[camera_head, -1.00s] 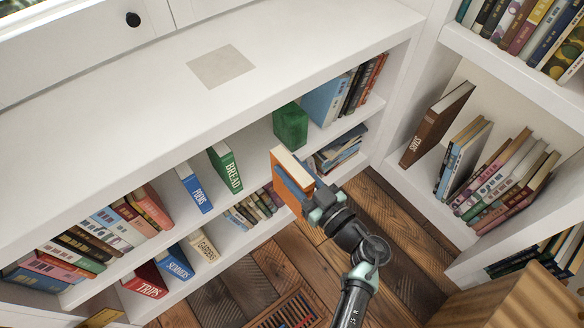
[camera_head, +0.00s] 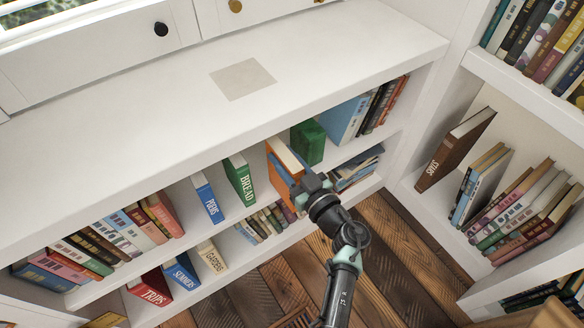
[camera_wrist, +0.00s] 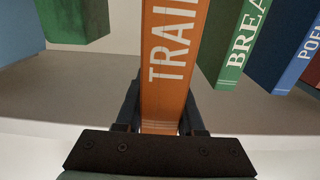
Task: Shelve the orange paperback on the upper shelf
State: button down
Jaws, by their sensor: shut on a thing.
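The orange paperback (camera_head: 283,163) is upright in my gripper (camera_head: 297,184), at the front of the upper shelf (camera_head: 232,212). It stands between the green BREAD book (camera_head: 240,176) on its left and a plain green block-like book (camera_head: 308,141) on its right. In the wrist view the orange spine (camera_wrist: 170,65) reads TRAIL, and my gripper's dark fingers (camera_wrist: 160,112) are shut on both sides of it. A gap shows on each side of the book. I cannot tell whether its base touches the shelf.
The blue POEMS book (camera_head: 206,197) stands left of BREAD. Small books (camera_head: 265,224) and the SUMMERS book (camera_head: 181,272) are on the lower shelf. The white top ledge (camera_head: 150,120) overhangs the shelf. A side bookcase (camera_head: 425,205) stands at right. Wooden floor (camera_head: 395,260) is open below.

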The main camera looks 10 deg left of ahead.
jog(key=b+x, duration=0.3)
jog(key=x, duration=0.5)
jog(key=shift+f, duration=0.25)
dwell(0.6)
jog(key=shift+c, duration=2.2)
grip_release()
jog(key=shift+s+f, duration=0.1)
